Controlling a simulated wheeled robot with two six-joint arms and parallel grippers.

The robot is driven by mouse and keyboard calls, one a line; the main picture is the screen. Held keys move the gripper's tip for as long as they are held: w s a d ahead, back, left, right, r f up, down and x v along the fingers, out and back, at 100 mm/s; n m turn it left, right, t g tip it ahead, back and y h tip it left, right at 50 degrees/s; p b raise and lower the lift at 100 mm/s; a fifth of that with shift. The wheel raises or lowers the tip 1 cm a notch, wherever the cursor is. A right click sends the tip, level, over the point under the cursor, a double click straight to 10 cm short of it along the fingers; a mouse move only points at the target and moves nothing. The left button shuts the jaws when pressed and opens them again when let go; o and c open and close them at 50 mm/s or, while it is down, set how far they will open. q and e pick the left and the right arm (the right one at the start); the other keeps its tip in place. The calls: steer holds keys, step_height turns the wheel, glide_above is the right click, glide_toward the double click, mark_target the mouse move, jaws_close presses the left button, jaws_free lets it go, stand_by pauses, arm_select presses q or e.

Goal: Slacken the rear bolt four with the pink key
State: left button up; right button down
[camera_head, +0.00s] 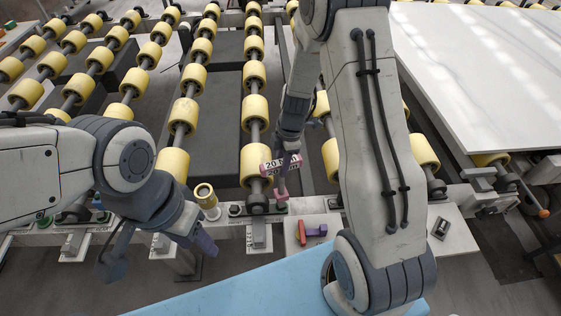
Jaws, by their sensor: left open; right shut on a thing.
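The pink key (281,181) has a pale head with dark print reading 20. It hangs roughly upright in my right gripper (288,150), which is shut on it. The key's lower end is over the grey rail, by a bolt spot (281,206); I cannot tell whether it sits on a bolt, or which numbered bolt this is. Another dark bolt (235,210) is on the rail to the left. My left gripper (158,248) is open and empty in front of the rail, its fingers spread wide.
A gold-topped cylinder (205,196) stands on the rail. Rows of yellow rollers (196,77) fill the back. A white slab (485,70) lies at right.

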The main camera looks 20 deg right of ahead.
mark_target(281, 181)
steer(key=shift+f+b, duration=0.1)
steer(key=shift+b, duration=0.4)
step_height(281, 181, down, 5)
steer(key=b, duration=0.5)
steer(key=shift+b, duration=0.4)
